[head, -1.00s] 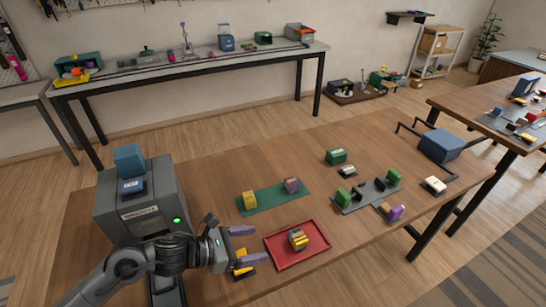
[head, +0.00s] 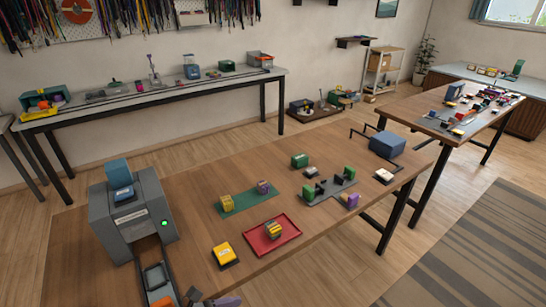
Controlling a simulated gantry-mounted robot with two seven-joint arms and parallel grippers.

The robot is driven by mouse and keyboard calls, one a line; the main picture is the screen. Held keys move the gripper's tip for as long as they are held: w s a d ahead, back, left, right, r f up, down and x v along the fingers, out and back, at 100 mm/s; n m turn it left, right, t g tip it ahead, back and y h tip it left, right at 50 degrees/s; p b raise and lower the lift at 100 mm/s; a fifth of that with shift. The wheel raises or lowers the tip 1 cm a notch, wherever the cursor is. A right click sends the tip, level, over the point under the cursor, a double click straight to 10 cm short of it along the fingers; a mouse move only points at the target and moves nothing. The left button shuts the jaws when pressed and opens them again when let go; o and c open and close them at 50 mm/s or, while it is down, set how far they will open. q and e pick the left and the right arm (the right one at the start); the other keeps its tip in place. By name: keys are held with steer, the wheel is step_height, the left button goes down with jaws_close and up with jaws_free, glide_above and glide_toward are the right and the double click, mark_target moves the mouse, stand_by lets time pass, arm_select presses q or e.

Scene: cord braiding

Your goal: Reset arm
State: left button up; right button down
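My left gripper (head: 222,301) shows only as a dark part and a bit of purple finger at the bottom edge of the head view. The rest of it and its arm are cut off, so I cannot tell its opening. It is below the yellow block on a dark base (head: 225,254) and apart from it in the picture. My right gripper is not in view.
A grey machine (head: 132,220) with a green light stands at the table's left, a track running forward from it. A red tray (head: 289,229) holds a striped bundle (head: 273,229). A green mat (head: 236,207), a grey fixture (head: 317,196) and a blue box (head: 387,144) lie farther right.

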arm_select(q)
steer(key=s+d+n+t+p, duration=0.3)
steer(key=s+d+n+p, duration=0.15)
steer(key=s+n, duration=0.45)
steer(key=s+a+f+n+g+y, duration=0.15)
steer(key=s+a+n+y, duration=0.35)
steer(key=n, duration=0.7)
steer(key=s+a+n+g+y+p, duration=0.1)
steer(key=s+a+n+g+y, duration=0.15)
steer(key=a+n, duration=0.65)
steer(key=s+a+f+n+g+y, duration=0.1)
steer(key=s+a+n+y, duration=0.35)
steer(key=n, duration=0.95)
step_height(320, 180, up, 38)
steer(key=p, duration=3.8)
steer(key=shift+d+r, duration=0.25)
steer(key=shift+d, duration=0.1)
